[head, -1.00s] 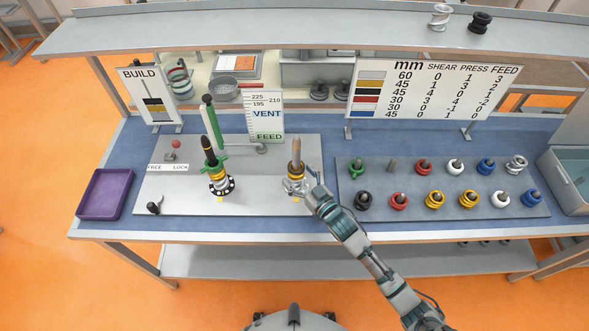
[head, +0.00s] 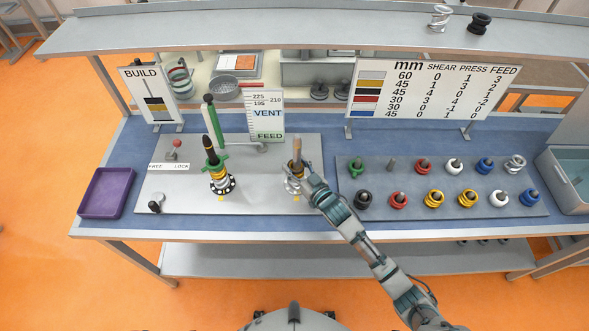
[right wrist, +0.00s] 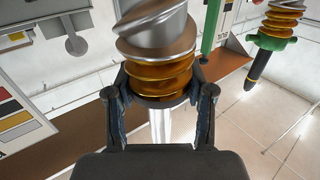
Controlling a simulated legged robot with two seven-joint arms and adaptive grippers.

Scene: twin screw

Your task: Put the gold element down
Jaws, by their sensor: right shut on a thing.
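The gold element (right wrist: 158,78) is a coil around the right-hand shaft (head: 297,146). In the right wrist view, which looks upside down, it lies against a silver element (right wrist: 155,35) on the same shaft. My right gripper (right wrist: 160,100) is shut around the gold element's end, with one finger on each side. In the head view the gripper (head: 297,178) is at the right-hand shaft and partly hides the gold element. The shaft tip stands free above it. My left gripper is not in view.
The left-hand shaft (head: 210,145) carries a green clamp (head: 216,164) and gold and silver coils. A tray of elements (head: 445,212) lies right, a purple tray (head: 107,190) left. The VENT/FEED gauge (head: 265,115) stands behind the shafts. A red-knobbed lever (head: 175,143) is at the left.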

